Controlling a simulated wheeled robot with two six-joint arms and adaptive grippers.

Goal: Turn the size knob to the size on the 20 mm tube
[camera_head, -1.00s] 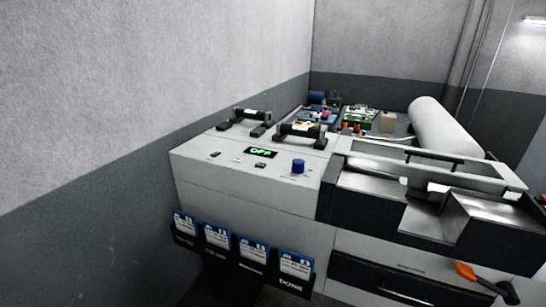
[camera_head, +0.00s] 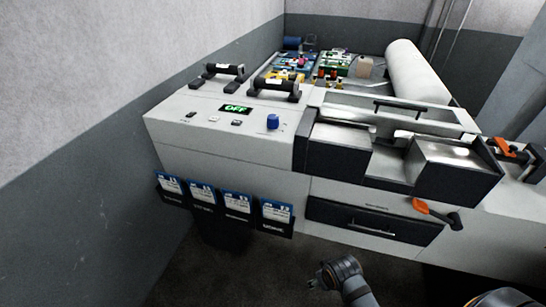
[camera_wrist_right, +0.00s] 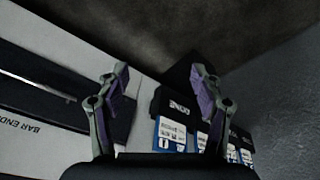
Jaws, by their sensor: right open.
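The size knob is likely the blue knob (camera_head: 272,121) on the sloping top of the pale machine, right of a small display (camera_head: 236,109) reading OFF in green. Two dark cylinders with white labels rest in black holders, one at the back left (camera_head: 223,70) and one nearer (camera_head: 275,86). Their labels are too small to read, so I cannot tell which is the 20 mm tube. My right gripper (camera_wrist_right: 160,85) is open and empty in the right wrist view, by the drawer and cards. It is away from the knob. My left gripper is not in view.
Blue-topped cards (camera_head: 232,202) hang in black holders on the machine front. A drawer (camera_head: 372,222) sits right of them, with an orange-handled lever (camera_head: 437,213) beyond. A white roll (camera_head: 418,75) and coloured parts (camera_head: 335,64) lie behind. The space around the knob is clear.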

